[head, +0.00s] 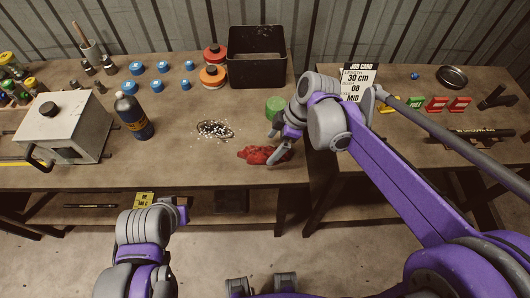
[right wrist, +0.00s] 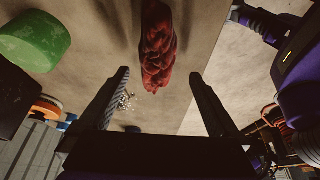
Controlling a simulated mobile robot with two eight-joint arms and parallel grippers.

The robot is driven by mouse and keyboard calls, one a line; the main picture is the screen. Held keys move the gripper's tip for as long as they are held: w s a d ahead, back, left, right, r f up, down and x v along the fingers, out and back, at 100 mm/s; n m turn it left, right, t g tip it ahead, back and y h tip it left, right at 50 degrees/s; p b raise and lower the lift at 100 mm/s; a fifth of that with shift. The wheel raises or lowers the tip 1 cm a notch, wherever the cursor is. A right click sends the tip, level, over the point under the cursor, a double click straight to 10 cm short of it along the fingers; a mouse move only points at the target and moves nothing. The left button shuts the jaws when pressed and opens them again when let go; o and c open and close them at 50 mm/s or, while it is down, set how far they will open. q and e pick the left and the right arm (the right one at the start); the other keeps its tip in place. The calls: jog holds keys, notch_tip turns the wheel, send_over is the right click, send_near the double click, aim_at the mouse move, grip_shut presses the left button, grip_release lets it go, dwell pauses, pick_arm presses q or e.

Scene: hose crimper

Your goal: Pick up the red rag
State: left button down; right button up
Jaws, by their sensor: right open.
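The red rag (head: 258,155) is a crumpled strip lying near the front edge of the left workbench in the head view. My right gripper (head: 279,148) is at the rag's right end, with a finger in front of part of it. In the right wrist view the rag (right wrist: 158,50) shows lengthwise between the two spread fingers of the right gripper (right wrist: 160,74). The fingers are open, with a gap on both sides of the rag. My left arm shows at the lower left of the head view, but its gripper jaws do not show.
A green cylinder (head: 275,106) stands just behind the rag. Scattered white bits (head: 214,129) lie to its left. A black bin (head: 257,58) stands at the back, and a dark bottle (head: 133,117) and a grey machine (head: 62,128) stand farther left.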

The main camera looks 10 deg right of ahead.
aim_at(267, 149)
jog(key=x, duration=0.3)
jog(key=shift+w+a+f, duration=0.2)
jog(key=shift+a+f, duration=0.05)
jog(key=c, duration=1.4)
jog(key=shift+r, duration=0.1)
jog(key=shift+c, duration=0.2)
notch_tip(267, 149, up, 10)
jog(key=shift+f+p, duration=0.1)
jog(key=shift+p, duration=0.2)
